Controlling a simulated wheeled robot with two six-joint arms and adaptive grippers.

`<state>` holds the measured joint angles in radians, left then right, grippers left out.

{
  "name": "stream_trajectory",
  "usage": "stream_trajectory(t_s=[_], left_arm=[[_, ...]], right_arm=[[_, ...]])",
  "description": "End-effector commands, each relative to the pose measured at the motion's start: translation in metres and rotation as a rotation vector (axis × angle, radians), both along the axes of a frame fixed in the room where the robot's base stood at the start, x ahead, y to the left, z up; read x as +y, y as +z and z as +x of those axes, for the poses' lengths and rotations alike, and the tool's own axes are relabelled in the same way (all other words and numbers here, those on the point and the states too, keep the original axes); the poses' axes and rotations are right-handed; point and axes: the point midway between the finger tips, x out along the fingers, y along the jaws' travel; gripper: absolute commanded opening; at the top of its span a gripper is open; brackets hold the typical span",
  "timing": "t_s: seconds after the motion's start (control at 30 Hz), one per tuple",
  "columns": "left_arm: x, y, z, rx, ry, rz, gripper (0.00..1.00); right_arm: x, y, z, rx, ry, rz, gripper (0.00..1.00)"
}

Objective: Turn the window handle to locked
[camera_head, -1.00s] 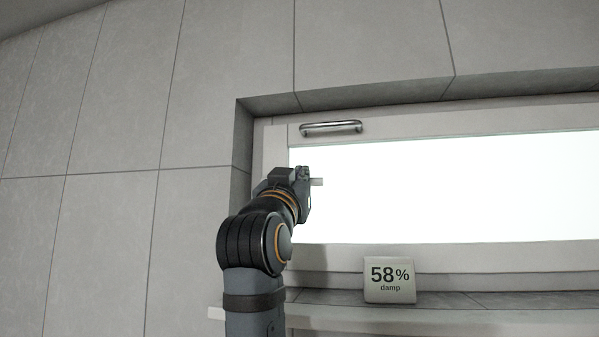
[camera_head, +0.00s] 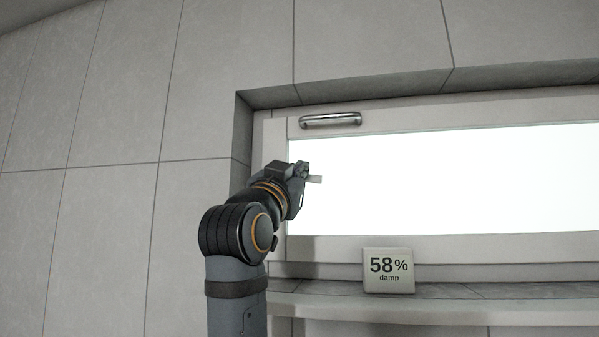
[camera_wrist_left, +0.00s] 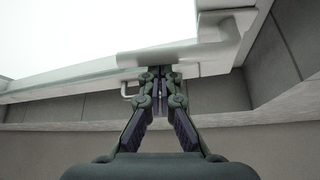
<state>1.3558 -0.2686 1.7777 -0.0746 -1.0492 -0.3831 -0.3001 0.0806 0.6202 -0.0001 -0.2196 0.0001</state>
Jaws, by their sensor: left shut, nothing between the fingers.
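The window handle is a light grey lever. In the head view only its end (camera_head: 316,179) shows, sticking out to the right past my left gripper over the bright pane; the rest is hidden. In the left wrist view the lever (camera_wrist_left: 160,57) lies broad across the top middle, in front of the frame and pane. My left gripper (camera_head: 303,170) is at the left side of the window, in front of the lever. Its fingers (camera_wrist_left: 158,76) are shut and empty, with the tips close to the lever; contact cannot be told. My right gripper is not in view.
A metal pull bar (camera_head: 330,120) sits on the upper left of the window frame. A small display reading 58% damp (camera_head: 388,271) stands on the sill (camera_head: 450,310) below. The tiled wall recess edge (camera_head: 242,135) is close to my left arm.

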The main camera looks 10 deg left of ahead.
Motion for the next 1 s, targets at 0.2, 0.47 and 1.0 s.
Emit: stream_trajectory(t_s=[0.2, 0.47, 1.0], left_arm=[[0.003, -0.016, 0.0, 0.0, 0.004, 0.193, 0.0], [0.008, -0.031, 0.0, 0.0, 0.006, 0.298, 0.0], [0.032, -0.056, 0.0, 0.003, 0.007, 0.813, 0.0]], right_arm=[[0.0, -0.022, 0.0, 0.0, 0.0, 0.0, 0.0], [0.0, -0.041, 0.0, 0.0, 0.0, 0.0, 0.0], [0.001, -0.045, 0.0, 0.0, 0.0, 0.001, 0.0]])
